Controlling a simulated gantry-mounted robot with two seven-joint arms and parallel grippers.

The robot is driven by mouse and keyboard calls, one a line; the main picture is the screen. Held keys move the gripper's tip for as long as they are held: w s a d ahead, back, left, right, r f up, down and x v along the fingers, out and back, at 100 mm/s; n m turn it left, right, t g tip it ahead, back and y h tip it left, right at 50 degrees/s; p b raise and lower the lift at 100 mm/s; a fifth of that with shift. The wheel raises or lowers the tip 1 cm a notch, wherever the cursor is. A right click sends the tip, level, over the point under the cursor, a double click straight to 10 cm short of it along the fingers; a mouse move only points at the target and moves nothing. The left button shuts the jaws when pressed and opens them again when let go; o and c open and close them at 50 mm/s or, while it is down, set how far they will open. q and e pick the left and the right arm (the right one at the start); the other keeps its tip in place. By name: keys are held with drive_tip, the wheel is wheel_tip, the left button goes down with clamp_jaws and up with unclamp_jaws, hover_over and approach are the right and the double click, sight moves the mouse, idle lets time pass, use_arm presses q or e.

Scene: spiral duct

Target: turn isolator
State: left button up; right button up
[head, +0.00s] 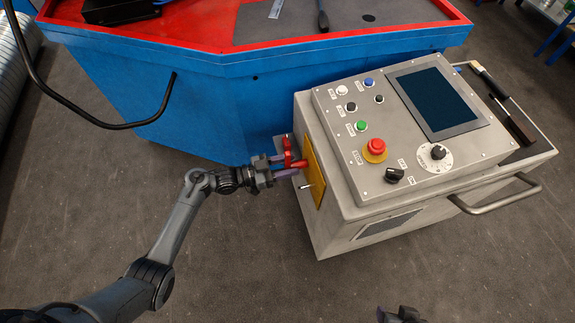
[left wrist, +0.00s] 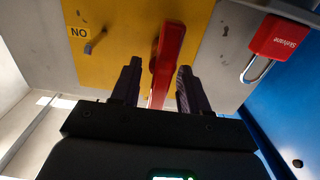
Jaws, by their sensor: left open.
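The isolator is a red handle (left wrist: 168,55) on a yellow plate (left wrist: 110,50); the plate also shows on the left side of the grey control cabinet in the head view (head: 314,172). My left gripper (left wrist: 158,84) is open, with one finger on each side of the red handle in the left wrist view. The gripper also shows at the plate in the head view (head: 284,168). Whether the fingers touch the handle is unclear. Part of my right gripper (head: 401,315) shows at the bottom edge; its jaws cannot be made out.
A red padlock (left wrist: 280,38) hangs beside the plate. A small metal lever (left wrist: 95,42) sticks out near the "NO" label. The cabinet top (head: 335,115) carries buttons, a screen and a knob. A blue machine (head: 200,110) stands behind.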

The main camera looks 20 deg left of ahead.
use_arm(q)
drive_tip(key=shift+c, duration=0.2)
clamp_jaws()
drive_tip(key=shift+m, duration=0.4)
drive_tip(key=m, duration=0.3)
drive_tip(key=shift+s+d+f+m, duration=0.15)
drive_tip(key=shift+s+m, duration=0.1)
drive_tip(key=shift+m, duration=0.15)
drive_tip(key=m+b, duration=0.1)
drive_tip(key=m, duration=0.3)
drive_tip(key=m+b, duration=0.1)
drive_tip(key=m, duration=0.3)
drive_tip(key=f+m+b, duration=0.1)
drive_tip(key=m, duration=0.4)
drive_tip(key=shift+s+d+b, duration=0.25)
drive_tip(key=shift+s+b, duration=0.05)
drive_tip(key=shift+m, duration=0.3)
